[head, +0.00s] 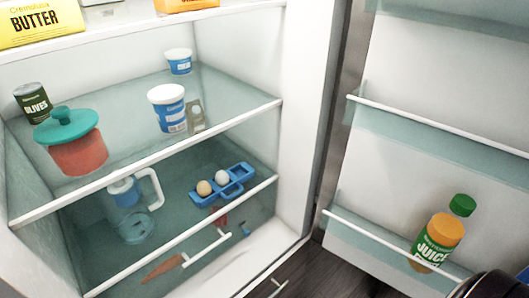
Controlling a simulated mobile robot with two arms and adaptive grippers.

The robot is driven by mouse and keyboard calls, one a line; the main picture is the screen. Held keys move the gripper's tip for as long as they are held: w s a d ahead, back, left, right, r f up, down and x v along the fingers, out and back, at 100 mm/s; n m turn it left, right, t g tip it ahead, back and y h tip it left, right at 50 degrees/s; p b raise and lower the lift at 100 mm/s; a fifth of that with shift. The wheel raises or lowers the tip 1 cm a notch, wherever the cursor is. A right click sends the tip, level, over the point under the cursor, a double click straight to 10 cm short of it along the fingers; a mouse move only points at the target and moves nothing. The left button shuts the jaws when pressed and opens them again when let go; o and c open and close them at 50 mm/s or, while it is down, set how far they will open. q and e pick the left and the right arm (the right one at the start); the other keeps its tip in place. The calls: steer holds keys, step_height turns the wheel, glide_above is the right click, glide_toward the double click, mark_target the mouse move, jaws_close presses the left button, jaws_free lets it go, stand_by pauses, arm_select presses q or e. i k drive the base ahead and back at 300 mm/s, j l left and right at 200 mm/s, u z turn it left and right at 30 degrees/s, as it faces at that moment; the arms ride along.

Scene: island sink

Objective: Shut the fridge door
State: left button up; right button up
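The fridge door (386,165) stands wide open on the right side of the head view, its inner side facing me. The open fridge body (305,110) fills the left and middle. The door's outer edge and handle are out of view. A dark rounded part, which seems to be my arm, shows at the bottom right corner, in front of the door's lower part. Neither gripper's fingers are in view.
Glass shelves hold a butter box (38,24), an olive can (32,103), a teal-lidded container (75,145), white-blue tubs (168,108), a pitcher (130,210) and a blue egg tray (222,186). Dark floor (300,270) shows below the fridge and door.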

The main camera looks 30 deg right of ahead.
mark_target(432, 105)
steer(key=k+l, duration=0.15)
steer(key=l, duration=0.2)
steer(key=k+l, duration=0.35)
steer(key=l, duration=0.3)
steer(key=k+l, duration=0.15)
steer(key=l, duration=0.15)
